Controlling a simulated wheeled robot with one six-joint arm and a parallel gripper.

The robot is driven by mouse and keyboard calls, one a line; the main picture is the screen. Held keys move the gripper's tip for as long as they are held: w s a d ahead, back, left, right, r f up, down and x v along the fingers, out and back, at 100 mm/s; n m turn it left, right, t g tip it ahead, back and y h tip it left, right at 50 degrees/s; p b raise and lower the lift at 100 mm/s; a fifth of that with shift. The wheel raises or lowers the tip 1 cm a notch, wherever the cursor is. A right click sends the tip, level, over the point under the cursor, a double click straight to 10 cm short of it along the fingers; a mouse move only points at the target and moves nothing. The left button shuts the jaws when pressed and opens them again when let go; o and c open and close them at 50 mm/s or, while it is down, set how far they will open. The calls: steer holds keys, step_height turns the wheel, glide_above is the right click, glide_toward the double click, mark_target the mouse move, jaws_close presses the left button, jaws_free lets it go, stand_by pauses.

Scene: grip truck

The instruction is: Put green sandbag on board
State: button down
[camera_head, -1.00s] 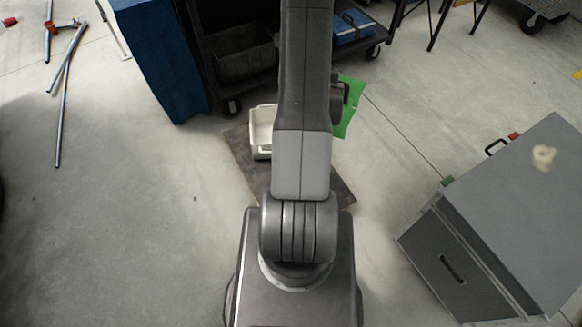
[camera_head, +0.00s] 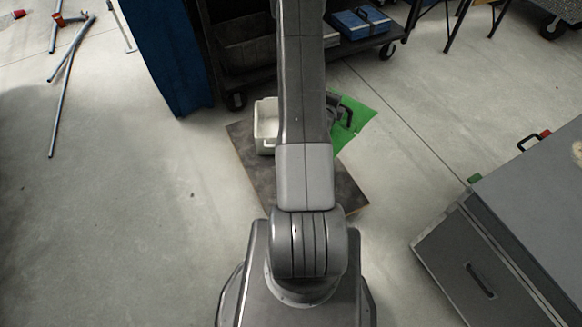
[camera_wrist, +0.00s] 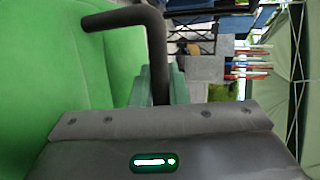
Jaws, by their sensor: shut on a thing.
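The green sandbag (camera_head: 357,115) with a black handle shows partly behind my arm in the head view. It is close above the right side of the board in the picture. In the wrist view the sandbag (camera_wrist: 70,70) fills the left, and its dark handle (camera_wrist: 158,60) runs down between the fingers of my gripper (camera_wrist: 158,85). My gripper is shut on this handle. In the head view the gripper is mostly hidden by the arm. The dark brown board (camera_head: 345,187) lies flat on the floor. I cannot tell whether the sandbag touches it.
A white bin (camera_head: 266,127) stands on the board's far left part. A dark wheeled cart (camera_head: 232,60) with a blue case (camera_head: 360,22) is just behind. A large grey box (camera_head: 500,225) stands at right. The floor at left is mostly clear, with pipes (camera_head: 62,75) farther off.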

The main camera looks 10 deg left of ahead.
steer(key=s+a+f+m+g+h+b, duration=0.1)
steer(key=a+f+m+h+b, duration=0.1)
steer(key=f+b, duration=1.1)
steer(key=a+f+m+g+h+b, duration=0.1)
steer(key=f+b, duration=1.2)
steer(key=f, duration=1.7)
steer(key=shift+s+a+m+g+h, duration=0.35)
steer(key=shift+a+m+h, duration=0.5)
steer(key=shift+a, duration=0.4)
steer(key=shift+f, duration=0.1)
steer(key=c, duration=1.4)
jaws_free()
steer(key=shift+s+f, duration=0.1)
steer(key=shift+s, duration=0.05)
steer(key=p+v, duration=0.4)
steer(key=v, duration=0.8)
